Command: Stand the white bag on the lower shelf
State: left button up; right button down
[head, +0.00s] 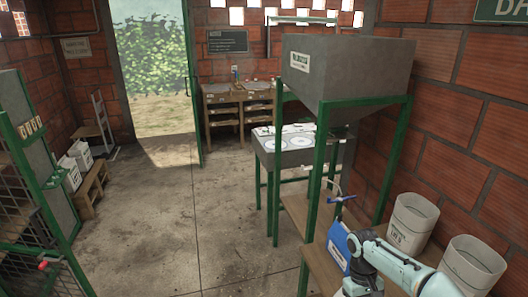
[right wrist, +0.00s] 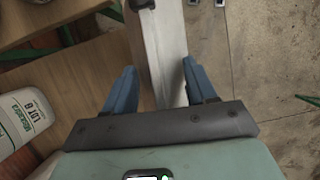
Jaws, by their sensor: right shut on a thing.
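In the right wrist view a pale grey-white slab (right wrist: 166,45), seen edge-on, lies between the two blue fingers of my right gripper (right wrist: 159,66); it seems to be the white bag. In the head view my right gripper (head: 352,243) is at a blue and white upright item (head: 338,246), apparently the same thing, above the wooden boards by the green hopper stand. Its underside is hidden, so I cannot tell whether it touches wood. A wooden shelf board (head: 296,212) spans the stand; wood also shows in the right wrist view (right wrist: 85,80). My left gripper is out of view.
The grey hopper (head: 345,75) and green legs (head: 321,170) stand close to my right arm. Two whitish containers (head: 410,222) (head: 472,266) are by the brick wall. A labelled one (right wrist: 25,115) shows left in the wrist view. The concrete floor (head: 190,220) is clear.

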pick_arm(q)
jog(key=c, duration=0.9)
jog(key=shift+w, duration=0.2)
pick_arm(e)
jog(key=s+a+f+m, duration=0.1)
jog(key=a+f+m, duration=0.1)
jog(key=a+f, duration=0.6)
jog(key=shift+a+f+y, duration=0.4)
jog(key=shift+a, duration=0.05)
